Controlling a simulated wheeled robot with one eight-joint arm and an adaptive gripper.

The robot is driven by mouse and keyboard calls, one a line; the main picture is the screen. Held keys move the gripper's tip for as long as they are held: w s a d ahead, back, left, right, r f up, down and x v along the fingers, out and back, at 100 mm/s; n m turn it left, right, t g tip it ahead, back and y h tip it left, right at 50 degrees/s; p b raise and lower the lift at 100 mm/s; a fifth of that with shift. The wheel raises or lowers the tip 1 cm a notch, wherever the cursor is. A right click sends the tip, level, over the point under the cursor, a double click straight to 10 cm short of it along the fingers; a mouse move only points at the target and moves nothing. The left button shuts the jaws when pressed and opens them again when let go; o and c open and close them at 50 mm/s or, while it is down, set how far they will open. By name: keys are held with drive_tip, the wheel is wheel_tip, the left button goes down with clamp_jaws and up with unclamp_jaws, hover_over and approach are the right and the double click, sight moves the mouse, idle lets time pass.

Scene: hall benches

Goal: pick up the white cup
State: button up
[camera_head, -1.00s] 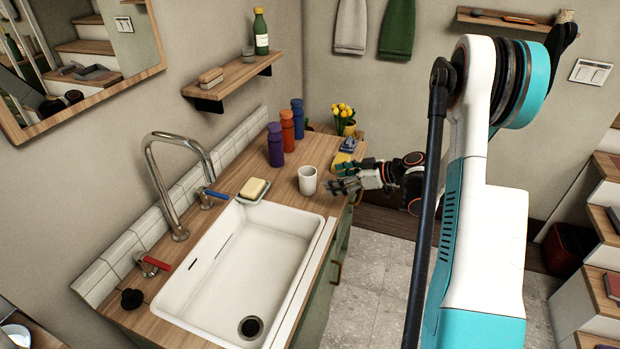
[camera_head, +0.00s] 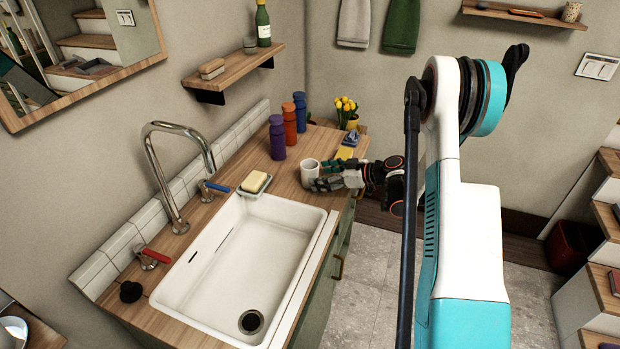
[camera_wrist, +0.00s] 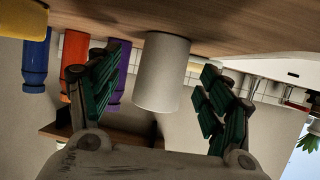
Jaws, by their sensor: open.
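The white cup (camera_head: 308,171) stands upright on the wooden counter (camera_head: 322,150), behind the far end of the sink. My gripper (camera_head: 320,182) is at the cup's right side, low over the counter. In the wrist view, the picture is upside down and the cup (camera_wrist: 163,72) shows between the two green-padded fingers of my gripper (camera_wrist: 165,95). The fingers are open, with a gap on each side of the cup. In the head view, the fingers overlap the cup's lower right part, and I cannot tell if they touch it.
A purple bottle (camera_head: 277,138), a red-orange bottle (camera_head: 290,124) and a blue bottle (camera_head: 300,112) stand behind the cup. A soap bar (camera_head: 255,181) on a dish lies to its left. The sink (camera_head: 240,270) is in front. Yellow flowers (camera_head: 346,106) and a sponge (camera_head: 345,153) are behind my gripper.

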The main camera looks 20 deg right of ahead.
sight(310, 174)
drive_tip(key=b+x, duration=0.1)
drive_tip(key=x, duration=0.2)
drive_tip(key=shift+w+a, duration=0.2)
drive_tip(key=shift+a, duration=0.25)
drive_tip(key=shift+w+a+f+b, duration=0.2)
drive_tip(key=shift+w+a+b, duration=0.1)
drive_tip(key=shift+w+b, duration=0.1)
drive_tip(key=c, duration=1.2)
drive_tip(key=shift+r, duration=0.25)
